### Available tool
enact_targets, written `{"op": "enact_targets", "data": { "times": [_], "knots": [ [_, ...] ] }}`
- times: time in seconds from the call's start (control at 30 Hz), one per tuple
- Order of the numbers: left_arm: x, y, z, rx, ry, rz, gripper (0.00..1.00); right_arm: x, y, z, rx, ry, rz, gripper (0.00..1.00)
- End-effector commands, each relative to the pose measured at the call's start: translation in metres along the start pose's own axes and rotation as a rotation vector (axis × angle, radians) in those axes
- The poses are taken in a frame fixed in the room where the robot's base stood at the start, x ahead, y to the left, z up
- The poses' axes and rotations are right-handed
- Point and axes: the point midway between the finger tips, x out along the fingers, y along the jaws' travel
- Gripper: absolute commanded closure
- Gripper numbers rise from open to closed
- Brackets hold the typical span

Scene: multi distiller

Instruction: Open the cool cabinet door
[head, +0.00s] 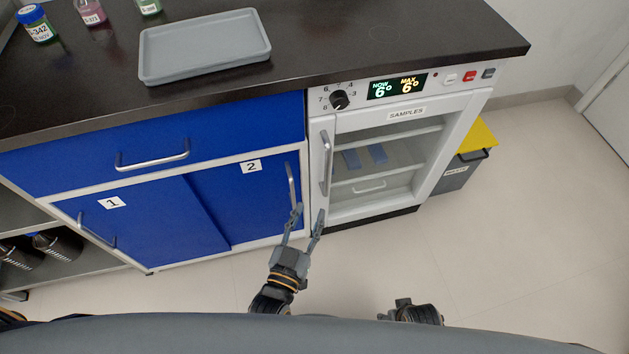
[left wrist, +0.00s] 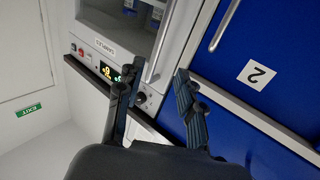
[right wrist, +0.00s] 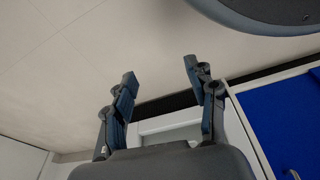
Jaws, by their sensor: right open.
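The white cool cabinet (head: 407,113) stands under the right end of the dark counter. Its glass door (head: 375,207) looks shut, with shelves and blue items visible inside. The vertical silver door handle (head: 326,163) is on the door's left side; it also shows in the left wrist view (left wrist: 162,42). My left gripper (head: 308,212) is open and empty, just below the handle in the head view, not visibly touching it. In the left wrist view its fingers (left wrist: 155,78) point toward the handle. My right gripper (right wrist: 160,68) is open and empty; in the head view only part of it shows.
Blue sliding door 2 (head: 250,200) with its own silver handle (head: 290,186) is just left of the cabinet. A grey tray (head: 205,47) and several small jars are on the counter. A yellow-lidded bin (head: 478,140) stands right of the cabinet. The floor in front is clear.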

Motion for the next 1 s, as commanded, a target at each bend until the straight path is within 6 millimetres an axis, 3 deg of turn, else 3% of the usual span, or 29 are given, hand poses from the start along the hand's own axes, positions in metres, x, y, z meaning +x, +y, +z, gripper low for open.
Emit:
{"op": "enact_targets", "data": {
  "times": [0.6,0.8,1.0],
  "knots": [
    [0.114,0.0,0.001,-0.001,-0.001,0.001,0.63,-0.042,0.003,-0.033,0.005,0.032,0.004,0.43],
    [0.131,0.0,0.001,-0.001,-0.005,0.001,0.63,-0.053,0.003,-0.038,0.007,0.037,0.005,0.43],
    [0.134,0.0,0.001,-0.001,-0.005,0.001,0.63,-0.056,0.003,-0.038,0.007,0.035,0.005,0.43]
  ]
}}
